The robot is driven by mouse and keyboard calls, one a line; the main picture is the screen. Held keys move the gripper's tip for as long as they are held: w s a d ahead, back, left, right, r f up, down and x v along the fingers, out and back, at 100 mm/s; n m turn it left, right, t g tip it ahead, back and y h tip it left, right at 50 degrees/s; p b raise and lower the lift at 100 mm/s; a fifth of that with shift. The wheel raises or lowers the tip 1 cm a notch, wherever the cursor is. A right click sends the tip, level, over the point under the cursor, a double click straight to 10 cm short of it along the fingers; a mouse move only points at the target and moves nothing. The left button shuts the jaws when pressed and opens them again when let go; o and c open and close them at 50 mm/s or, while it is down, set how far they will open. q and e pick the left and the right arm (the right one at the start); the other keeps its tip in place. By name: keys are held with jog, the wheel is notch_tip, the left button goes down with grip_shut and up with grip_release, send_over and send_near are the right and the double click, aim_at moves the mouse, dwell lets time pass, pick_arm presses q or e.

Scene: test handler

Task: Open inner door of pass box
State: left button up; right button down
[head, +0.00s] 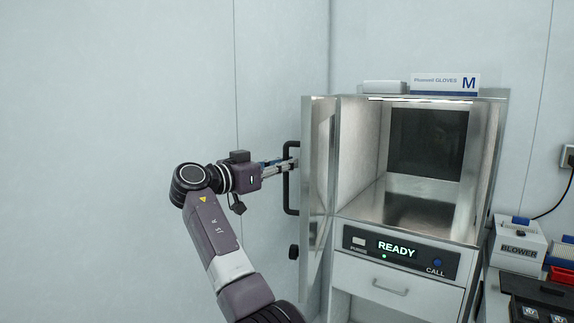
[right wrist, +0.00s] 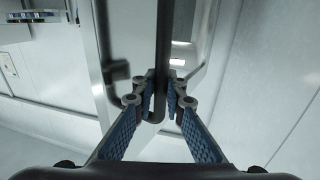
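The pass box (head: 352,165) is a steel cabinet on the right with a lit, empty-looking chamber. Its inner door (head: 318,150) is swung wide open to the left and seen nearly edge-on. A black bar handle (head: 287,190) is on the door's outer face. My right gripper (head: 293,162) is at the upper part of this handle. In the right wrist view, the fingers of the right gripper (right wrist: 161,84) close in on both sides of the black handle (right wrist: 164,40), with no clear gap. My left gripper is not in view.
Below the chamber are a panel reading READY (head: 396,248) and a drawer (head: 392,287). A glove box (head: 443,84) lies on top. A blower (head: 518,247) and bins stand at the right. The wall left of the door is bare.

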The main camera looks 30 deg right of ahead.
jog(key=c, duration=2)
grip_release()
jog(key=shift+a, duration=0.25)
jog(key=a, duration=0.4)
jog(key=s+a, duration=0.1)
jog(key=a, duration=0.3)
jog(key=s+a, duration=0.1)
jog(key=a, duration=0.3)
jog(key=shift+d, duration=0.1)
